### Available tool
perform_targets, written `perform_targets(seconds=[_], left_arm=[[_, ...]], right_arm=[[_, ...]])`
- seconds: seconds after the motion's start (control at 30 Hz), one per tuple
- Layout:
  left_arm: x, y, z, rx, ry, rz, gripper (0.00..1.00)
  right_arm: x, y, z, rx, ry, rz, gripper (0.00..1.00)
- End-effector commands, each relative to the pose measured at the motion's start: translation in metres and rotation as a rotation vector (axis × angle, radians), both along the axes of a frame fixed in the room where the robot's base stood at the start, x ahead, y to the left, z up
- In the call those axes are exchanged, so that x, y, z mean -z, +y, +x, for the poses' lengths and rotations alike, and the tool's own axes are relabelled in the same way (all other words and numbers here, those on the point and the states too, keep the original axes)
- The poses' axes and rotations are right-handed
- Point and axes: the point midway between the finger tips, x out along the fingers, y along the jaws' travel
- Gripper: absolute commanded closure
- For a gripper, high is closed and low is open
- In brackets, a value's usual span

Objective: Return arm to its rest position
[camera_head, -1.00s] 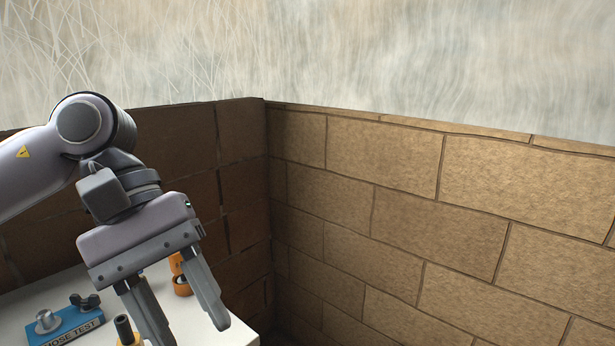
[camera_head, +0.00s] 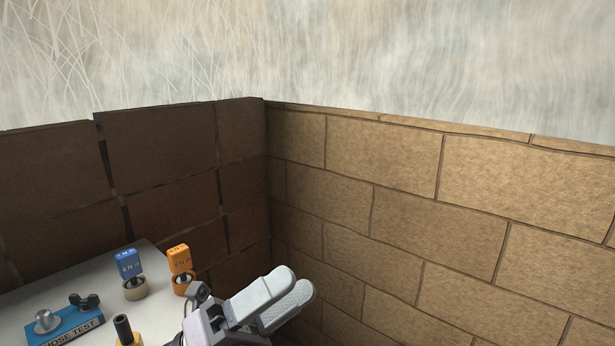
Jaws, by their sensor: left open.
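My left gripper (camera_head: 290,284) is low in the middle of the head view, at the right side of the white table. Its two pale fingers point up and to the right. They are open with a narrow gap and nothing shows between them. The rest of my left arm is out of the picture below. My right gripper is not in view.
On the white table (camera_head: 160,318) stand a blue-tagged plug (camera_head: 128,264) on a tan ring and an orange-tagged plug (camera_head: 180,259) on an orange ring. A blue "HOSE TEST" block (camera_head: 72,326) and a black-topped yellow piece (camera_head: 123,329) are nearer. Brick walls (camera_head: 380,220) meet behind.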

Motion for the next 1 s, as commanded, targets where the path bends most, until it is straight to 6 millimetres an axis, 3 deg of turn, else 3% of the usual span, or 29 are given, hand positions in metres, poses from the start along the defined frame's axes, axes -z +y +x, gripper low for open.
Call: perform_targets(seconds=[0.2,0.33,0.43,0.57,0.7,0.83,1.0], left_arm=[[0.08,0.04,0.033,-0.114,0.58,-0.211,0.53],[0.143,0.068,0.037,-0.189,0.917,-0.349,0.53],[0.197,0.091,0.028,-0.256,1.172,-0.465,0.53],[0.27,0.121,-0.001,-0.355,1.49,-0.627,0.53],[0.338,0.148,-0.049,-0.472,1.782,-0.8,0.53],[0.379,0.165,-0.09,-0.563,1.963,-0.925,0.53],[0.4,0.174,-0.117,-0.621,2.062,-1.002,0.53]], right_arm=[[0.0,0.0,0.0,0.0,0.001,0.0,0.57],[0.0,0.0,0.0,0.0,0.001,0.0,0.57],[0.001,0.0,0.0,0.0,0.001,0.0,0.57],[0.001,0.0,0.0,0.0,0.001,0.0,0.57],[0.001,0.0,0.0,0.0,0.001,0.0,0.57],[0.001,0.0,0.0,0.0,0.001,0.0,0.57],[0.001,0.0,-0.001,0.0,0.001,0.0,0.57]])
